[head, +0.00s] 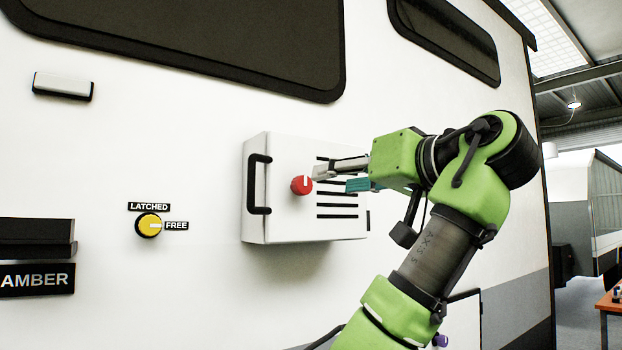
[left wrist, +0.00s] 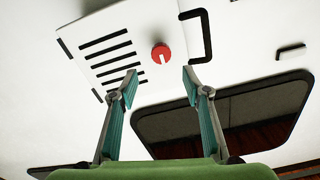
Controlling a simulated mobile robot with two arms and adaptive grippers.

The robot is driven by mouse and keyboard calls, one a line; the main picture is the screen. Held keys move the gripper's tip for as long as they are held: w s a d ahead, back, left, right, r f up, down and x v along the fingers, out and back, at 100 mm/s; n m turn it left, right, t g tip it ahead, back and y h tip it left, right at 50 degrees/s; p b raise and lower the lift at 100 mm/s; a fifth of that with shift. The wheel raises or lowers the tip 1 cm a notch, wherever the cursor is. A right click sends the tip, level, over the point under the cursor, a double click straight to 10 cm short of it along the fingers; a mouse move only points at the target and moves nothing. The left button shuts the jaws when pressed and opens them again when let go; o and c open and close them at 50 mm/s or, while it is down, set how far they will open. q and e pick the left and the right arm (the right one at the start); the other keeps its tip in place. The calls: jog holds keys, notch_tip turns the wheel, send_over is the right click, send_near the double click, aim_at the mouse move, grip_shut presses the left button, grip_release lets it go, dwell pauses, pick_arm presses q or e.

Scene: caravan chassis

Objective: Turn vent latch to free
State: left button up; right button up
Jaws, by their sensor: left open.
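The white louvred vent box (head: 283,226) stands out from the caravan wall. A red round knob (head: 301,186) with a white mark is on its front; the mark looks about upright in the head view. The knob also shows in the left wrist view (left wrist: 161,54), ahead of and roughly between the fingertips. My left gripper (head: 333,179) is open just right of the knob, apparently not touching it. A yellow dial (head: 147,226) left of the box has a white mark pointing right, toward the label FREE (head: 176,226); LATCHED (head: 149,207) is above it. My right gripper is not seen.
A black handle (head: 258,184) sticks out at the left side of the box. Dark windows (head: 210,40) are above, and an AMBER sign (head: 36,280) is at the lower left. The wall between dial and box is clear. A table (head: 610,303) stands far right.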

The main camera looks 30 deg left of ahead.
aim_at(306, 184)
pick_arm(q)
jog(key=p+x, duration=0.2)
jog(key=x, duration=0.6)
jog(key=shift+a+r+p, duration=0.15)
jog(key=shift+p, duration=0.2)
jog(key=shift+w+a, duration=0.2)
jog(key=shift+a, duration=0.3)
jog(key=c, duration=1.1)
